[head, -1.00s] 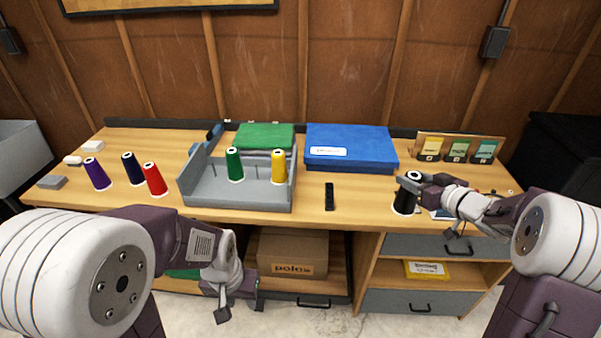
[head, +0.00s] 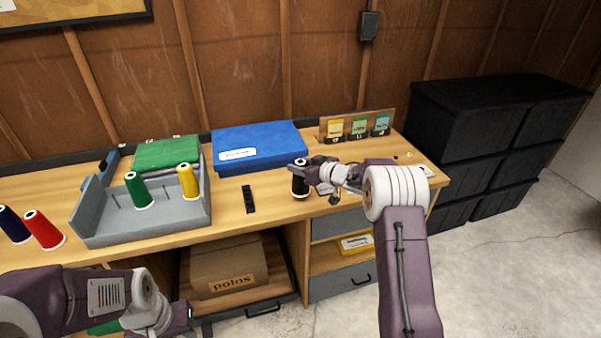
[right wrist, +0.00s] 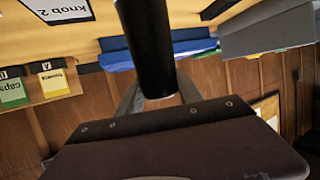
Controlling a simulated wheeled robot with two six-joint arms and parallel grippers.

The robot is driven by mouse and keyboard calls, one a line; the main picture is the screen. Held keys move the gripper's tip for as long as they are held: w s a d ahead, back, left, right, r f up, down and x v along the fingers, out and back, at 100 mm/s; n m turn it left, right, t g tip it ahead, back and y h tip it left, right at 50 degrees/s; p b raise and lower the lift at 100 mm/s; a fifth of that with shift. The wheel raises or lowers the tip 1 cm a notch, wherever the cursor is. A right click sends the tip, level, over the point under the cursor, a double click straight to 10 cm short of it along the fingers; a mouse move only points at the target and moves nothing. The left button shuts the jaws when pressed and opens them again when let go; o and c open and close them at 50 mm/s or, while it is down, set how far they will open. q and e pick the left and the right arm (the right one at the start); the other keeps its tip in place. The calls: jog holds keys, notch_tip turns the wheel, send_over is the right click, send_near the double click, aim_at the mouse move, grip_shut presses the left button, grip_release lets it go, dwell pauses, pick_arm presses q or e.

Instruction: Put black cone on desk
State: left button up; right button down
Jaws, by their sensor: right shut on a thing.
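The black cone (head: 300,182) is a spool of black thread, upright at the front of the desk (head: 275,205), right of the black remote-like object. My right gripper (head: 303,164) is shut on its upper part. I cannot tell whether its base touches the desk top. In the right wrist view, the black cone (right wrist: 147,45) stands between my right gripper's fingers (right wrist: 155,98), with the scene upside down. My left gripper (head: 183,318) hangs low in front of the desk at lower left, away from the cone; its jaws are unclear.
A grey tray (head: 150,229) holds a green cone (head: 139,190) and a yellow cone (head: 188,182). A red cone (head: 43,230) stands left of it. A blue box (head: 258,147) lies behind. The black remote-like object (head: 249,199) lies left of the black cone. Black bins (head: 470,130) stand at right.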

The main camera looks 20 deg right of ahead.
pick_arm(q)
jog(key=shift+f, duration=0.4)
pick_arm(e)
notch_tip(320, 180, down, 2)
jog(key=shift+w+f, duration=0.1)
jog(key=c, duration=0.8)
grip_release()
